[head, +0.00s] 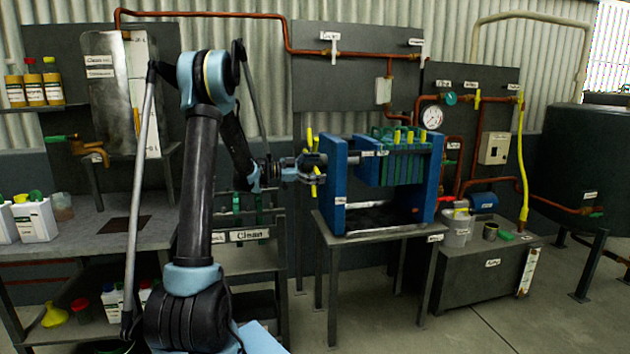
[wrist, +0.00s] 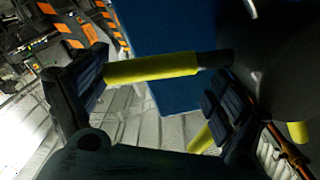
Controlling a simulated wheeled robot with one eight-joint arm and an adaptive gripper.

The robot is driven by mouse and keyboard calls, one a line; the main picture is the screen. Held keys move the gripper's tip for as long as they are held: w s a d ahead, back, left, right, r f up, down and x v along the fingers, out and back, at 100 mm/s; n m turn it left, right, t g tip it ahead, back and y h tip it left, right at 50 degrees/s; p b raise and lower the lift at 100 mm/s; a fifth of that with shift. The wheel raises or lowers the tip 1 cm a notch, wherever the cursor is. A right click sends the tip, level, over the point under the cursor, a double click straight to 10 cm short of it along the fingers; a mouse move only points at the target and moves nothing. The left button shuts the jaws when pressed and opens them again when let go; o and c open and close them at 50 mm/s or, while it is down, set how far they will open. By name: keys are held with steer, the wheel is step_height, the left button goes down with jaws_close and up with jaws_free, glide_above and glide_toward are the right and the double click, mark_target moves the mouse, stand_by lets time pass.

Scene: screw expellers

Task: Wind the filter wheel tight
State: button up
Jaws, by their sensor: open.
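The filter wheel (head: 312,165) is on the left end of the blue filter press (head: 336,190), with yellow-gripped spokes sticking out. My gripper (head: 292,170) is at the wheel from the left. In the wrist view my gripper (wrist: 155,90) has its fingers wide apart. One yellow spoke grip (wrist: 150,68) crosses the gap between them, running from near the left finger to the dark hub (wrist: 270,65). The fingers are not closed on it; whether either touches it I cannot tell. Another yellow grip (wrist: 205,137) shows lower, partly hidden by the right finger.
The press stands on a metal table (head: 385,235). Green filter plates (head: 400,165) hang inside it. A bench with bottles (head: 34,218) is on the left. A pump bench (head: 485,255) and dark tank (head: 585,160) are on the right. Floor in front is clear.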

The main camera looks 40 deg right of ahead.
steer(key=r, duration=0.1)
steer(key=w+r, duration=0.2)
steer(key=shift+d+r, duration=0.25)
steer(key=shift+o, duration=0.2)
steer(key=shift+w+d+r, duration=0.1)
steer(key=shift+w+r, duration=0.1)
steer(key=shift+w, duration=0.1)
steer(key=shift+s+a+f, duration=0.1)
steer(key=shift+s+a, duration=0.05)
steer(key=shift+s, duration=0.35)
steer(key=shift+s+a, duration=0.15)
steer(key=shift+s, duration=0.3)
steer(key=shift+c, duration=0.2)
steer(key=s+v, duration=0.1)
steer(key=v, duration=1.8)
steer(key=shift+a, duration=0.5)
steer(key=shift+w, duration=0.1)
